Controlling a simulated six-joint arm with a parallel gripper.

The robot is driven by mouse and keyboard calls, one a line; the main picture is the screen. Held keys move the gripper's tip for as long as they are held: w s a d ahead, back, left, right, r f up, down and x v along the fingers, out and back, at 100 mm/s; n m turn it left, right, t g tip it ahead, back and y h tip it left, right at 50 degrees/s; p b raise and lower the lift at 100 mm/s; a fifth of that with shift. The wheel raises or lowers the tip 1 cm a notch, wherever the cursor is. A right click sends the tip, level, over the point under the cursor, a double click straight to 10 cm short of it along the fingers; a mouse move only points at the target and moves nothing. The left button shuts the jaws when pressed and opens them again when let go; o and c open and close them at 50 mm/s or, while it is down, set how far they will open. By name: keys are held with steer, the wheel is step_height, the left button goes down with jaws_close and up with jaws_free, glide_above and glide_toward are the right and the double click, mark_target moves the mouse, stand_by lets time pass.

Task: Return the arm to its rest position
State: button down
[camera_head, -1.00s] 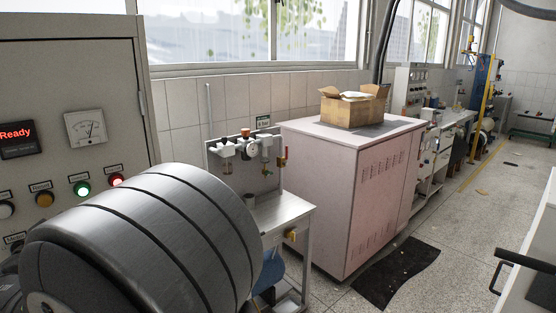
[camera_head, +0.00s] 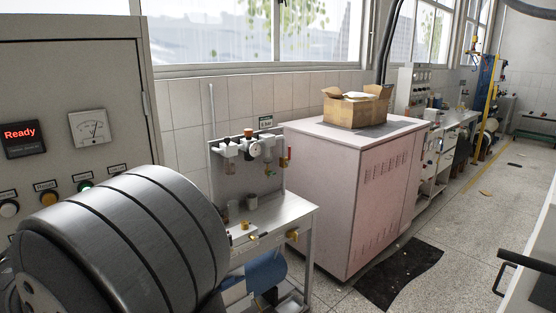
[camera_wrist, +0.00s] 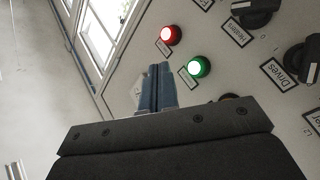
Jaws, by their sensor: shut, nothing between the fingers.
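My gripper (camera_wrist: 157,88) shows in the wrist view, its two blue-grey fingers together with nothing between them. The fingers point towards a grey control panel (camera_wrist: 235,90); I cannot tell the gap to it. A lit red button (camera_wrist: 170,35) and a lit green button (camera_wrist: 198,67) lie above and right of the fingertips. In the head view my large grey arm link fills the lower left and hides my gripper. It covers the red button and part of the green button (camera_head: 85,186).
The panel has a "Ready" display (camera_head: 22,138), a dial gauge (camera_head: 89,128) and an amber button (camera_head: 47,198). Black knobs (camera_wrist: 254,12) show in the wrist view. A metal bench (camera_head: 285,215) and a pale cabinet (camera_head: 365,200) with a cardboard box (camera_head: 357,107) stand right.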

steer(key=w+d+m+g, duration=0.3)
steer(key=w+d+g, duration=0.2)
steer(key=w+d, duration=0.4)
steer(key=w+d+r+m+y, duration=0.4)
steer(key=d+r, duration=0.4)
steer(key=r, duration=0.1)
steer(key=d+r+m+t+y, duration=0.1)
steer(key=d+r+m+t, duration=0.1)
steer(key=d+r, duration=0.45)
steer(key=d+r+m+t+y, duration=0.15)
steer(key=d+r, duration=0.25)
steer(key=r, duration=0.6)
steer(key=s+a+f+m+y, duration=0.1)
steer(key=s+a+m+y, duration=0.2)
steer(key=s, duration=0.7)
steer(key=shift+a+f+y, duration=0.3)
steer(key=shift+a+y, duration=0.75)
steer(key=shift+a, duration=1.3)
steer(key=shift+m, duration=0.25)
